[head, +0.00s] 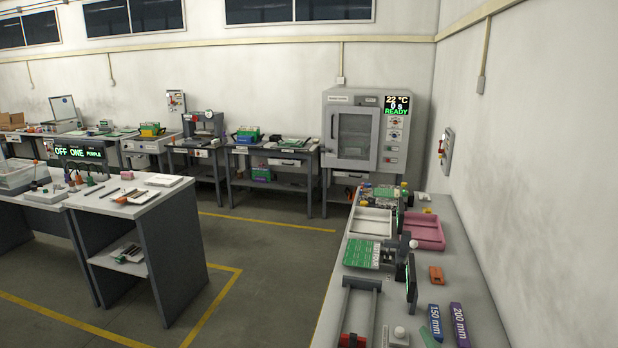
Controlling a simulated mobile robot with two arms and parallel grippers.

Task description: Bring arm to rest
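Neither of my arms nor either of my grippers shows in the head view. The task names no other object. On the long grey workbench (465,260) at the right lie a green circuit board (362,253), a white tray (371,222) and a pink tray (425,232). A dark rail frame (361,284) is nearer, with a red part at its near end. A small upright screen (411,283) stands beside the board.
An oven cabinet (352,138) reading READY stands at the back right. Purple (461,325) and blue (435,323) length strips lie at the near bench. A grey table (150,207) stands left. The floor (265,270) between is clear, with yellow lines.

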